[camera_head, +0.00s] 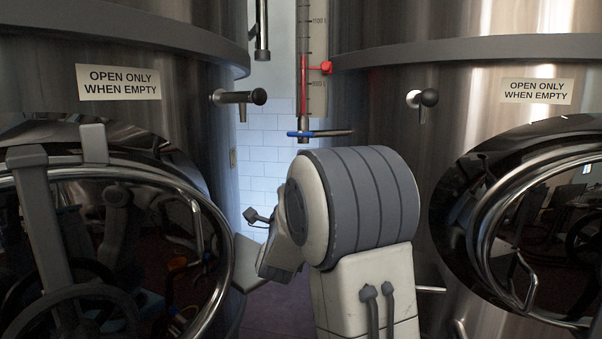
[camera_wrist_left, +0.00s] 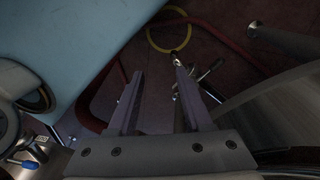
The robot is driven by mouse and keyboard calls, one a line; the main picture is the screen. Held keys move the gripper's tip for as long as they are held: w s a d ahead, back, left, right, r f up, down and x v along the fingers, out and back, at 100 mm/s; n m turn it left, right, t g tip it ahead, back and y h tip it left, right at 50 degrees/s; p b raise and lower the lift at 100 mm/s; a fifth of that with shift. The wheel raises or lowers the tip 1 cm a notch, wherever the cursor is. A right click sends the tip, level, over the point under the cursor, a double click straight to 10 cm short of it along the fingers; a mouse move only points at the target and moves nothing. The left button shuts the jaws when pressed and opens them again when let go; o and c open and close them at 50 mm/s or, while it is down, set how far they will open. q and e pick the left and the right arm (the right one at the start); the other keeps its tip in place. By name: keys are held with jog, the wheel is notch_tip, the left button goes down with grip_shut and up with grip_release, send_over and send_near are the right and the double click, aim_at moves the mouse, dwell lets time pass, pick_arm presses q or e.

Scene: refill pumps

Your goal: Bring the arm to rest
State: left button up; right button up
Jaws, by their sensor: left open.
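My left gripper (camera_wrist_left: 158,75) shows in the left wrist view with its two fingers apart and nothing between them. It hangs above a dark reddish floor (camera_wrist_left: 215,40). In the head view my bent white and grey arm stands in front of the gap between two steel tanks. Its gripper cannot be made out there. My right gripper is in neither view.
The left tank (camera_head: 180,90) and right tank (camera_head: 450,85) flank my arm, with round hatches low on each. A blue-handled valve (camera_head: 320,133) hangs below a sight gauge (camera_head: 317,60). A red hose (camera_wrist_left: 235,45) and yellow hose (camera_wrist_left: 152,40) lie on the floor.

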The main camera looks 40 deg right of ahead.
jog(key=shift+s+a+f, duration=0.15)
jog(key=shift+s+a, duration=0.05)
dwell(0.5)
